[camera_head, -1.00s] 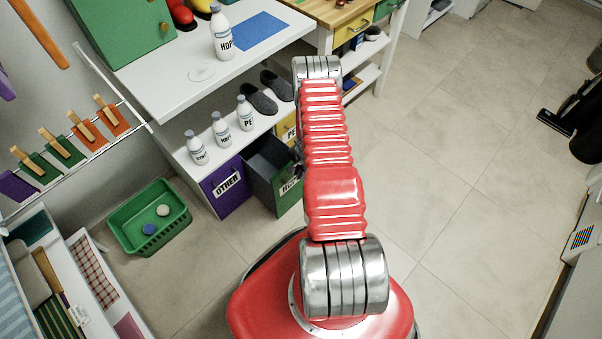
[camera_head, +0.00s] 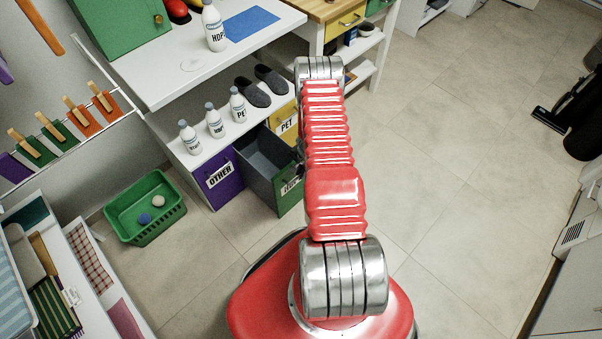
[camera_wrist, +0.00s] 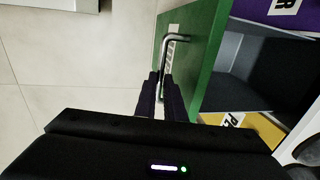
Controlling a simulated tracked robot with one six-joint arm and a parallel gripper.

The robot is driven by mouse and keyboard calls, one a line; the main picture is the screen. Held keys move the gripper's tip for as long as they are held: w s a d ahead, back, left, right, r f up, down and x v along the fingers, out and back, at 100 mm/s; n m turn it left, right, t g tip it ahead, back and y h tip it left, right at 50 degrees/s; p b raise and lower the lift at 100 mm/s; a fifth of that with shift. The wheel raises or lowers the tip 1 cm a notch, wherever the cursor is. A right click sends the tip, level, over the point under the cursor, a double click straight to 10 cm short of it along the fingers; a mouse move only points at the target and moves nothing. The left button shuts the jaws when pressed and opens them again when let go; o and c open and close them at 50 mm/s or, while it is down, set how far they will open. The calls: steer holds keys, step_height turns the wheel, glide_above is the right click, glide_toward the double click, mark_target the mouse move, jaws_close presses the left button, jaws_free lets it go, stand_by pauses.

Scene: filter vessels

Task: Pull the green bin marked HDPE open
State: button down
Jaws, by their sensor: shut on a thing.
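The green bin (camera_head: 291,192) stands pulled out of the low white cabinet, with its dark grey inside open to view. Its white label is partly hidden in the head view by my arm. In the wrist view the bin's green front (camera_wrist: 207,60) carries a metal bar handle (camera_wrist: 165,48). My gripper (camera_wrist: 160,78) is shut on the near end of this handle. In the head view the gripper is mostly hidden behind my red arm.
The purple OTHER bin (camera_head: 221,180) and yellow PET bin (camera_head: 284,124) flank the green one. Bottles (camera_head: 215,121) and dark slippers (camera_head: 253,92) stand on the cabinet top. A green basket (camera_head: 146,222) sits on the floor at left.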

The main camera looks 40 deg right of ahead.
steer(key=c, duration=1.8)
jaws_free()
steer(key=shift+c, duration=0.2)
steer(key=shift+r, duration=0.15)
step_height(320, 180, up, 13)
steer(key=s, duration=0.2)
steer(key=shift+s, duration=0.2)
steer(key=shift+r, duration=0.1)
